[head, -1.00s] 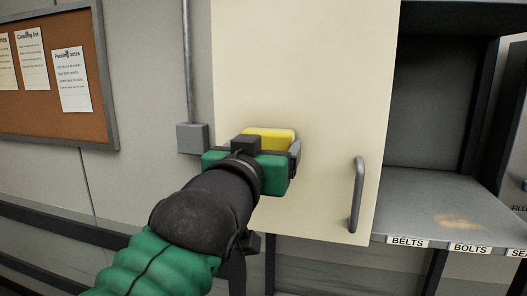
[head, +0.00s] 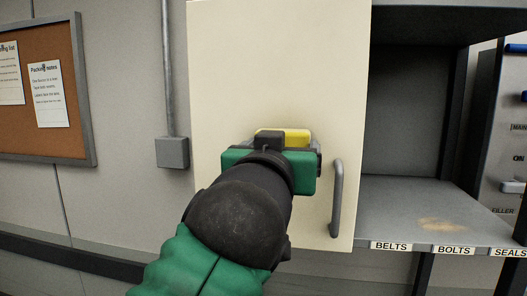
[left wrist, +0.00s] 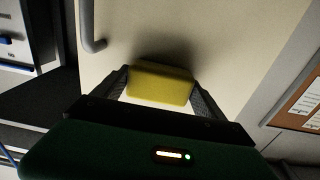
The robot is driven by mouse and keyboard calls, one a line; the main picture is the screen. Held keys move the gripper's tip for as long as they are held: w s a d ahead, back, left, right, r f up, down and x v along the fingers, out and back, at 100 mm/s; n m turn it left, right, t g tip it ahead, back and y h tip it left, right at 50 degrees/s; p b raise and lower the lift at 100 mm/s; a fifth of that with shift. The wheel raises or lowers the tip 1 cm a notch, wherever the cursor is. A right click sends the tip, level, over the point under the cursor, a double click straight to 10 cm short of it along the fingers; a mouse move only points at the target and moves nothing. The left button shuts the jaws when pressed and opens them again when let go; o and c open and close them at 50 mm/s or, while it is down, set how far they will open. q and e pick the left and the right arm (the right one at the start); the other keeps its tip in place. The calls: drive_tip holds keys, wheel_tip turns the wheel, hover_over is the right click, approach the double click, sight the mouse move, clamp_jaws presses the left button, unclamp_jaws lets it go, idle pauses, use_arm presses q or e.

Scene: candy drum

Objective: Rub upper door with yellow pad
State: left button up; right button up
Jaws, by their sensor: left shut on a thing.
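The yellow pad (head: 297,138) is held in front of the cream upper door (head: 290,60), at its lower middle. The pad also shows between the two fingers in the left wrist view (left wrist: 160,84). My left gripper (head: 290,150) is shut on the pad and faces the door. Whether the pad touches the door cannot be told for certain; a dark shadow lies on the door beside it in the wrist view. The door's grey handle (head: 337,198) is just right of the gripper. My right gripper is not in view.
The grey shelf (head: 400,200) right of the door is open, with a tan stain (head: 441,224) and labels along its edge. A grey wall box (head: 172,152) with a conduit and a cork board (head: 50,135) are at left. A panel with blue handles stands far right.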

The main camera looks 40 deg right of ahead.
use_arm(q)
drive_tip(key=shift+w+a+f+p, duration=0.25)
drive_tip(key=shift+w+a, duration=0.2)
drive_tip(key=shift+w, duration=0.15)
drive_tip(key=shift+w+a+f+p, duration=0.1)
drive_tip(key=shift+w+a+f, duration=0.1)
drive_tip(key=shift+w+a, duration=0.55)
drive_tip(key=shift+w, duration=0.15)
drive_tip(key=shift+w+a+p, duration=0.65)
drive_tip(key=shift+w+a, duration=0.4)
drive_tip(key=shift+w, duration=0.2)
drive_tip(key=b+v, duration=0.3)
drive_tip(key=v, duration=0.3)
drive_tip(key=shift+r+b, duration=0.1)
drive_tip(key=shift+b, duration=0.25)
